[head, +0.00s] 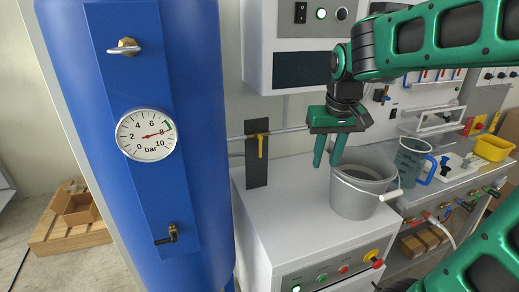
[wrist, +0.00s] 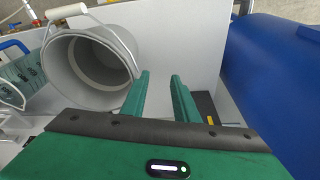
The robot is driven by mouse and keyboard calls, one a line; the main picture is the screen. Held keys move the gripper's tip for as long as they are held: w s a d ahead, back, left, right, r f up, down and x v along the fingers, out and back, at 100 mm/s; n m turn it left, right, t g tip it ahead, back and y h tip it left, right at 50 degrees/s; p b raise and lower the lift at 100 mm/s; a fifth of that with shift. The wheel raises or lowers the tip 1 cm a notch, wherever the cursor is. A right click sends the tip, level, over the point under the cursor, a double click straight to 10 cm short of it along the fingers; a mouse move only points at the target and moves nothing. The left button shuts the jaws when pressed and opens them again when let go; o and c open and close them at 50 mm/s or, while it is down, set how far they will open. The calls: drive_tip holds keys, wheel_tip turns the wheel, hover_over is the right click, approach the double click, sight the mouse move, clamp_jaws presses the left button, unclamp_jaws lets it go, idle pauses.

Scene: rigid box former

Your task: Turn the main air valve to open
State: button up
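A yellow lever handle (head: 260,146) sits on a dark upright plate (head: 257,172) on a horizontal pipe, between the blue tank and my gripper. I take it for the main air valve. The lever hangs straight down, crosswise to the pipe. My gripper (head: 327,164) points down to the right of the valve, apart from it, beside the grey bucket. Its green fingers are parted with nothing between them. In the wrist view my gripper (wrist: 160,76) also shows a gap; a small yellow piece (wrist: 211,120) on the dark plate shows beyond the right finger, mostly hidden.
The blue tank (head: 205,100) has a pressure gauge (head: 146,135) reading about 8 bar. A measuring jug (head: 408,160) stands right. The cabinet top is clear left of the bucket.

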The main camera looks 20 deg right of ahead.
sight(261, 146)
drive_tip(key=w+a+r+n+t, duration=0.1)
drive_tip(key=w+a+r, duration=0.2)
drive_tip(key=w+a, duration=0.35)
drive_tip(key=w+a+r+n+t, duration=0.1)
drive_tip(key=w+a+r+n, duration=0.1)
drive_tip(key=w+a, duration=0.4)
drive_tip(key=shift+y, duration=0.4)
drive_tip(key=x, duration=0.3)
drive_tip(key=w+x, duration=0.1)
drive_tip(key=x, duration=0.3)
drive_tip(key=d+x, duration=0.1)
drive_tip(key=x, duration=0.3)
drive_tip(key=shift+w+r, duration=0.2)
clamp_jaws()
